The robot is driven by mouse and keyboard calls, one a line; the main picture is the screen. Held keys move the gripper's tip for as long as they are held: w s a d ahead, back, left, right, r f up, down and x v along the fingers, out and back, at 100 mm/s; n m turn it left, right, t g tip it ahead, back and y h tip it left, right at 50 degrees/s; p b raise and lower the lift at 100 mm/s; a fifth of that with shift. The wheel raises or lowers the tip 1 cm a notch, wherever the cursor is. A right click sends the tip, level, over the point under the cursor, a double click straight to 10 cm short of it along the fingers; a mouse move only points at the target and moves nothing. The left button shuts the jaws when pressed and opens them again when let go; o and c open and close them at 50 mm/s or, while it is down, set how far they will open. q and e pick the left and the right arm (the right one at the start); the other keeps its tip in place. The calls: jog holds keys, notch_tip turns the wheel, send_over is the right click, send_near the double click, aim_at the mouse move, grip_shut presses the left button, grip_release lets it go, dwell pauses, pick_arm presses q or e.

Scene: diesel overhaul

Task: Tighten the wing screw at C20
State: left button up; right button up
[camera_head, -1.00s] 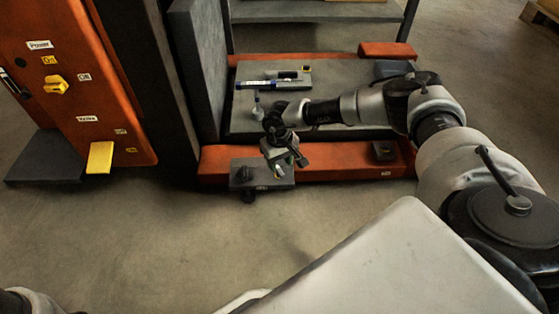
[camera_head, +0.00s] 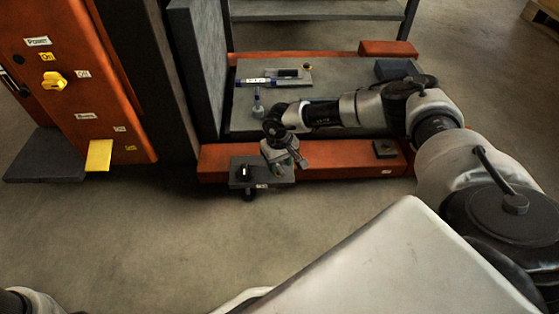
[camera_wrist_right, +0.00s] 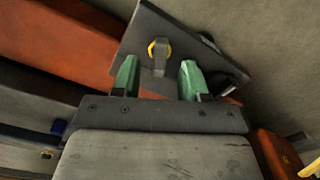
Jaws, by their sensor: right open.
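A small dark plate (camera_head: 278,177) sticks out at the front of the orange base, with a small label that I cannot read for sure. My right gripper (camera_head: 291,164) is over the right part of this plate, pointing down at it. In the right wrist view, a grey upright tab with a yellow ring at its foot, seemingly the wing screw (camera_wrist_right: 160,57), stands on the plate between the two green fingertips of my right gripper (camera_wrist_right: 160,68). The fingers are apart, with a gap on each side of the tab. In the head view the gripper hides the screw. My left gripper is out of view.
The orange beam (camera_head: 330,163) runs behind the plate. A grey tray (camera_head: 340,75) holds a blue tool (camera_head: 256,82) and small parts. An orange switch cabinet (camera_head: 75,80) stands left. The floor in front is clear.

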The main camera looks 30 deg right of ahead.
jog(key=shift+f+b, duration=0.75)
jog(key=shift+f, duration=0.5)
grip_shut()
jog(key=m+p, duration=0.2)
jog(key=shift+s+r+m, duration=0.1)
jog(key=shift+r+m, duration=0.1)
jog(key=shift+m, duration=0.7)
jog(key=shift+f+m+p, duration=0.2)
jog(key=shift+m+p, duration=0.15)
jog(key=shift+m, duration=0.35)
